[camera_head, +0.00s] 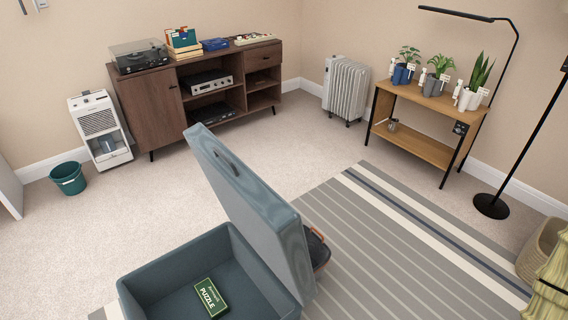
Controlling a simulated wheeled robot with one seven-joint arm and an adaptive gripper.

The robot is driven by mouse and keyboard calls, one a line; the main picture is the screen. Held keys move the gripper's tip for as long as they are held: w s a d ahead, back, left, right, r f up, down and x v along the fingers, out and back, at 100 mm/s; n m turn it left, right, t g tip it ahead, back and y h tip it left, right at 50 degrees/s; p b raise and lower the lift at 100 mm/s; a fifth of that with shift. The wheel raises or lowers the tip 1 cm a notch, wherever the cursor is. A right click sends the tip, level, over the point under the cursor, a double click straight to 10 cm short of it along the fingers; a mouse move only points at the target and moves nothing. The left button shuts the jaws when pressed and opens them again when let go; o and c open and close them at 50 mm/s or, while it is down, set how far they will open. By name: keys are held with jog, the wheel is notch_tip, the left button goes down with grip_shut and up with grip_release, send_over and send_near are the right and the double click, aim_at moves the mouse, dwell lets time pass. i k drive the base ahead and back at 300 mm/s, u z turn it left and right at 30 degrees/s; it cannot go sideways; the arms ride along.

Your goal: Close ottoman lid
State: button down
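The ottoman (150,278) is a blue-grey open box at the bottom of the head view, cut off by the lower edge of the picture. Its lid (252,218) stands raised along the box's right side, steeply tilted, with a small dark detail (226,162) near its upper end. A green puzzle box (211,298) lies inside the ottoman. My gripper is not in view, so nothing shows of its state or its distance from the lid.
A dark object with a brown edge (321,250) is partly hidden behind the lid. A striped rug (390,245) lies to the right. A wooden sideboard (150,108), a radiator (346,88) and a plant table (425,103) stand farther back. Carpet between is clear.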

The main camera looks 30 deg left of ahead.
aim_at(275, 229)
jog(key=i, duration=0.9)
jog(key=u, duration=1.75)
